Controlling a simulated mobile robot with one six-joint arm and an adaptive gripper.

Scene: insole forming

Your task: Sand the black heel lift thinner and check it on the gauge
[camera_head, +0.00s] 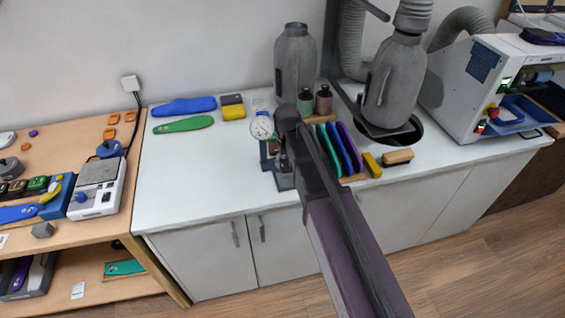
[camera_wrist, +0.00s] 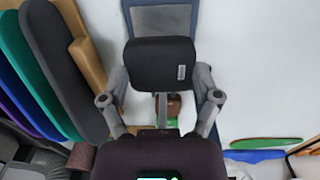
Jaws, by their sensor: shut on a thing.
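The black heel lift (camera_wrist: 160,65) is a rounded dark pad with a small pale label, seen in the wrist view. My gripper (camera_wrist: 160,82) is shut on it, one grey finger at each side. In the head view my gripper (camera_head: 283,158) is low over the white counter, and my arm hides the lift. The dial gauge (camera_head: 262,126), with a round white face, stands just left of my gripper. A dark plate with a blue-grey edge (camera_wrist: 160,5) lies beyond the lift in the wrist view. Whether the lift touches it I cannot tell.
A rack of upright coloured insoles (camera_head: 338,150) stands close right of my gripper. A white machine (camera_head: 480,88) is at the right. Blue (camera_head: 184,106) and green (camera_head: 183,125) insoles lie at the left. The counter's front left is clear.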

